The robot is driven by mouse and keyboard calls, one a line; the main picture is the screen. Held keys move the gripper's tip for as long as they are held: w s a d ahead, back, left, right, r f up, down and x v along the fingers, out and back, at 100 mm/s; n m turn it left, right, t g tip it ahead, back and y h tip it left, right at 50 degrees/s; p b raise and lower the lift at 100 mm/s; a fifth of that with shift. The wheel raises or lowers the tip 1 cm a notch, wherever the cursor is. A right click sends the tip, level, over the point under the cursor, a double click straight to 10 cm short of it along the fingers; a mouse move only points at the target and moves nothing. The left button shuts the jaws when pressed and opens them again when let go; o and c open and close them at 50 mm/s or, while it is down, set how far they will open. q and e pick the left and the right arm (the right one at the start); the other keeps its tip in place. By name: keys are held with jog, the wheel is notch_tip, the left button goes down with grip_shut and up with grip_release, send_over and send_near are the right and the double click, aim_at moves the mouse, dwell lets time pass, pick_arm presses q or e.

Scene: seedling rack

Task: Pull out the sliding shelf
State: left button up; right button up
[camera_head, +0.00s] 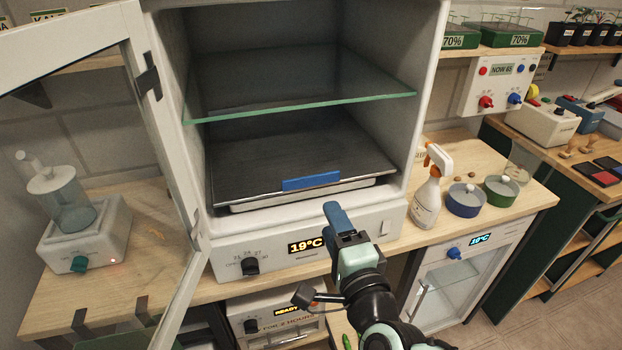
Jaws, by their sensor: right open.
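The sliding shelf (260,157) is a dark flat tray low inside the white cabinet (422,90). It has a blue handle (311,181) at the middle of its front edge. My right gripper (336,222) is open and empty. In the picture it shows just below and to the right of the blue handle, in front of the cabinet's control panel, and it appears apart from the handle. A glass shelf (300,95) sits above the sliding shelf. My left gripper is not in view.
The cabinet door (150,84) stands swung open to the left. A spray bottle (428,190) and two round tins, one blue (464,203) and one green (499,192), stand on the wooden bench to the right. A glass-jar device (80,235) stands at the left.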

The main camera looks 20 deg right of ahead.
aim_at(312, 181)
jog(key=w+p, duration=0.1)
jog(key=w, duration=1)
jog(key=shift+w+a, duration=0.15)
jog(key=shift+w, duration=0.15)
jog(key=shift+c, duration=0.3)
jog(key=shift+r, duration=0.1)
grip_shut()
